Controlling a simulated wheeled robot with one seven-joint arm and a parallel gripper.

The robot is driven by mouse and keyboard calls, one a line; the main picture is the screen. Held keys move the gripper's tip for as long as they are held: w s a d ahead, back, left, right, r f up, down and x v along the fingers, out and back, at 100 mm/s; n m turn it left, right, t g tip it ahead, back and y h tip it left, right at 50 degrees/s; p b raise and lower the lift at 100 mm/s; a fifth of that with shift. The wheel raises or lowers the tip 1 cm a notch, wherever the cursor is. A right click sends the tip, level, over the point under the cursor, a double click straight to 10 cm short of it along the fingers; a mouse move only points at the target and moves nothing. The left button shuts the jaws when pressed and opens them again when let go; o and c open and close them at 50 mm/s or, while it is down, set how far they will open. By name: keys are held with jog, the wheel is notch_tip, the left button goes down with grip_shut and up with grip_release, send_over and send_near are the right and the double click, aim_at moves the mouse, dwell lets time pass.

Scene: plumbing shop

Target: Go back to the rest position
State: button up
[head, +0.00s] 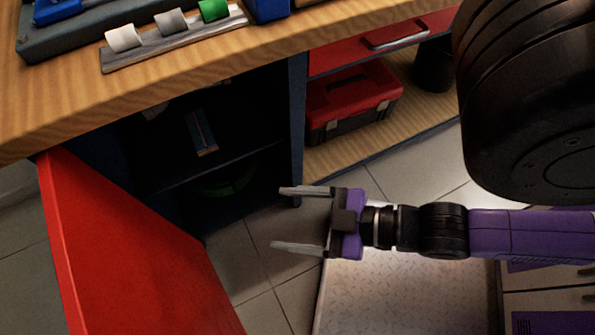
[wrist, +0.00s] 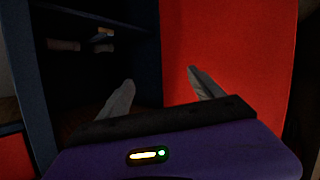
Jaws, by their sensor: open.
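My gripper (head: 277,218) is open, with nothing between its two grey fingers. In the head view it reaches left above the tiled floor, in front of the workbench cabinet (head: 297,140). In the wrist view the gripper (wrist: 156,90) points toward the cabinet opening and the red door (wrist: 228,50). The same door (head: 120,240) stands swung open at the lower left of the head view, apart from the fingers.
The wooden worktop (head: 270,50) runs above the cabinet and bears a rack (head: 175,42) of coloured rolls. Inside the dark cabinet is a shelf (head: 220,168). A red toolbox (head: 352,100) sits right of it, under a red drawer (head: 375,45). Tiled floor (head: 245,265) lies below.

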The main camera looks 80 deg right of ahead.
jog(key=r, duration=0.1)
jog(key=m, duration=0.1)
jog(key=s+r+m, duration=0.1)
jog(key=shift+d+r+t, duration=0.3)
notch_tip(320, 180, up, 22)
jog(key=p, duration=2.2)
jog(key=shift+f, duration=0.15)
jog(key=shift+c, duration=0.5)
